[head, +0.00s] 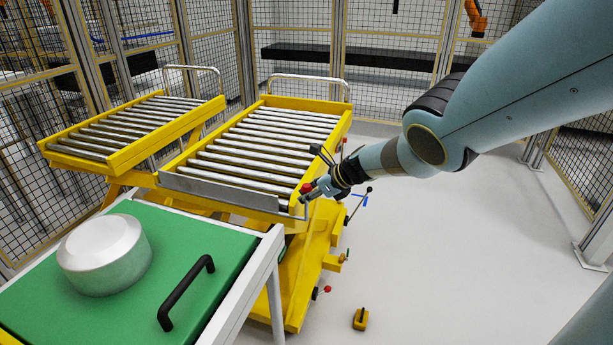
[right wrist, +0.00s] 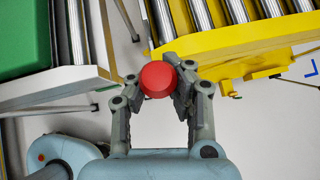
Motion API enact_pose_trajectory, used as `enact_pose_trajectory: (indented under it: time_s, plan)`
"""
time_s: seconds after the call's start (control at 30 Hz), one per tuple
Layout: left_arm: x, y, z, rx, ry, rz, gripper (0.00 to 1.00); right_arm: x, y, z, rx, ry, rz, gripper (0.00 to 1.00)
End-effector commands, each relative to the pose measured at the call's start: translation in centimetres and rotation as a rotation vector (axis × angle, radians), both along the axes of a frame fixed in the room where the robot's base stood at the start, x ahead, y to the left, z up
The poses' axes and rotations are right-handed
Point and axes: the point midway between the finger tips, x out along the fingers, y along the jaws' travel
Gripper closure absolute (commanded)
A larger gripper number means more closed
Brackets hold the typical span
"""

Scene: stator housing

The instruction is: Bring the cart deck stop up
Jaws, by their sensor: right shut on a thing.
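The yellow roller cart (head: 338,135) stands in the middle of the head view. Its deck stop, a long grey metal plate (head: 218,191), runs along the near end of the rollers. A thin rod at the plate's right end rises to a red knob (head: 306,188) at the deck's near right corner. The red knob (right wrist: 158,79) also shows in the right wrist view between the fingers. My right gripper (head: 313,190) is shut on the red knob. The fingers partly hide the knob and rod. My left gripper is not in view.
A green-topped table (head: 185,235) with a round metal housing (head: 104,255) and a black handle (head: 187,293) stands near left. A second roller cart (head: 130,160) is behind it. A small yellow block (head: 360,318) lies on the floor. The right floor is clear up to the mesh fence.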

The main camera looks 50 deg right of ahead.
Motion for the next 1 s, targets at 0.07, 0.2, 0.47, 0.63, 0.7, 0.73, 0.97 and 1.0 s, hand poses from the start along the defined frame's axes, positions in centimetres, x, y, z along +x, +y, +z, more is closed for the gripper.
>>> enact_pose_trajectory:
  time_s: [0.07,0.2,0.47,0.63,0.7,0.73,0.97,1.0]
  plan:
    - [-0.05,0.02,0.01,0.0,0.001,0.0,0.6,0.01,-0.18,0.09,0.002,-0.001,-0.006,1.0]
    - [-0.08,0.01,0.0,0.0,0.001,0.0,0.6,0.04,-0.23,0.15,0.0,-0.002,-0.005,0.76]
    - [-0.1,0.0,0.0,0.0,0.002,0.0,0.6,0.06,-0.19,0.15,-0.002,-0.002,-0.003,0.48]
    - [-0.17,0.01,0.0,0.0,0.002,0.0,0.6,0.07,-0.18,0.15,-0.003,-0.003,-0.002,0.48]
    - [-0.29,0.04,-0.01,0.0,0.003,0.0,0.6,0.05,-0.21,0.15,-0.003,-0.003,-0.002,0.48]
    - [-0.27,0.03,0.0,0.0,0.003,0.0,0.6,0.02,-0.24,0.17,-0.004,-0.003,-0.003,0.48]
    - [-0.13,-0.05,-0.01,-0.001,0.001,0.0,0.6,-0.66,-0.82,0.57,-0.009,-0.003,-0.002,0.48]
    - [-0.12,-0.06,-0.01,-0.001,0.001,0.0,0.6,-0.84,-0.91,0.76,-0.01,-0.003,-0.002,0.48]
